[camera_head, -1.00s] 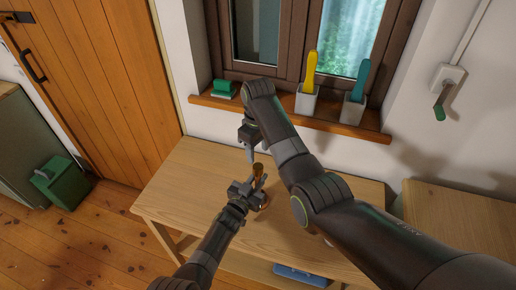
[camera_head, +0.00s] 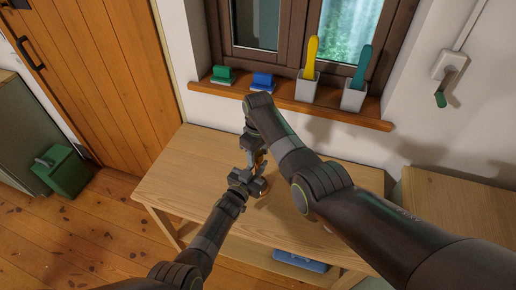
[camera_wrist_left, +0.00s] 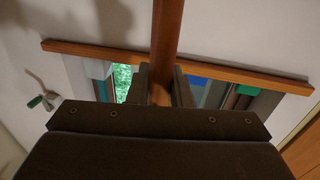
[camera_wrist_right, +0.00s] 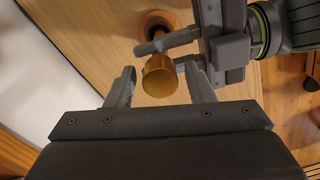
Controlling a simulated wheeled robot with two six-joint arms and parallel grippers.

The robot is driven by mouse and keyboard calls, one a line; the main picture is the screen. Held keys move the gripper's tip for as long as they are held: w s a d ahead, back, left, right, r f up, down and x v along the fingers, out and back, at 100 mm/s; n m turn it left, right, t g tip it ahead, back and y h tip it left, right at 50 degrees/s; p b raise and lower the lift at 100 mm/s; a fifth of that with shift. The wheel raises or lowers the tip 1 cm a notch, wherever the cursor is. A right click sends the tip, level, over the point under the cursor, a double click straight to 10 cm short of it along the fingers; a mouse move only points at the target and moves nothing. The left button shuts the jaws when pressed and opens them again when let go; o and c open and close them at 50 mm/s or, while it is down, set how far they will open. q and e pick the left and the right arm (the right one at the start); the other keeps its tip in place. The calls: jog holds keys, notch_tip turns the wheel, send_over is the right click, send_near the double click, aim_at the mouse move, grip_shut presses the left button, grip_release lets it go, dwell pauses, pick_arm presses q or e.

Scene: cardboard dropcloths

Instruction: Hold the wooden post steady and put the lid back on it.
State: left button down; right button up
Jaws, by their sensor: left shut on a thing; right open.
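The wooden post stands on the table (camera_head: 180,192); its red-brown shaft (camera_wrist_left: 168,35) shows in the left wrist view. Its round base (camera_wrist_right: 157,20) rests on the table in the right wrist view. My left gripper (camera_head: 252,182) is shut on the shaft from the near side. A gold-brown round top (camera_wrist_right: 160,76) crowns the post; I cannot tell whether it is a separate lid. My right gripper (camera_wrist_right: 160,86) is open, its fingers on either side of this top, apart from it. In the head view the right gripper (camera_head: 254,152) sits just above the left one and hides much of the post.
The window sill (camera_head: 330,116) behind the table holds a green block (camera_head: 223,76), a blue block (camera_head: 262,81) and two pale holders with a yellow and a teal tool. A blue object (camera_head: 300,262) lies below the tabletop. The table's left part is clear.

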jog(key=shift+c, duration=0.3)
jog(key=c, duration=1)
jog(key=o, duration=1.2)
notch_tip(320, 180, up, 12)
pick_arm(q)
jog(key=c, duration=1.2)
grip_release()
jog(key=shift+c, duration=0.2)
